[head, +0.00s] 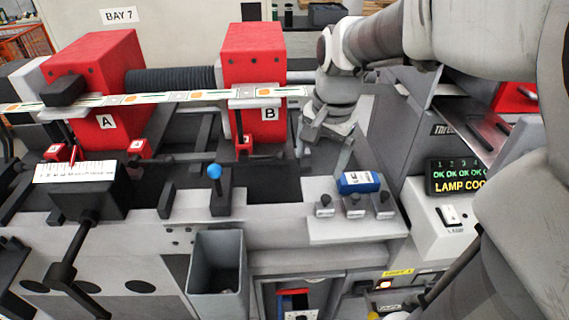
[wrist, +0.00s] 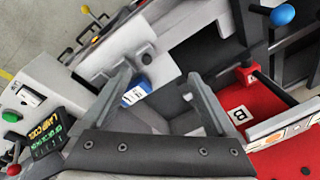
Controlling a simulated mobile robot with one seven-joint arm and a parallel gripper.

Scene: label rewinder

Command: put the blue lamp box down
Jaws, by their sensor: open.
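The blue lamp box (head: 358,182) has a white label on it. In the head view it sits on a light grey ledge (head: 345,229), just behind several dark knobs. My gripper (head: 323,150) is above and behind the box, its fingers spread and empty. In the wrist view the box (wrist: 136,92) shows between the open fingers of my gripper (wrist: 159,76), close beside the left finger, which hides part of it. The fingers do not hold it. I cannot tell from the wrist view how far below the fingertips it lies.
A blue-knobbed lever (head: 214,172) stands left of the ledge. The red blocks A (head: 95,70) and B (head: 255,60) carry a label strip between them. An open grey bin (head: 217,265) is below. A console display (head: 458,177) reading "LAMP COO" stands at right.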

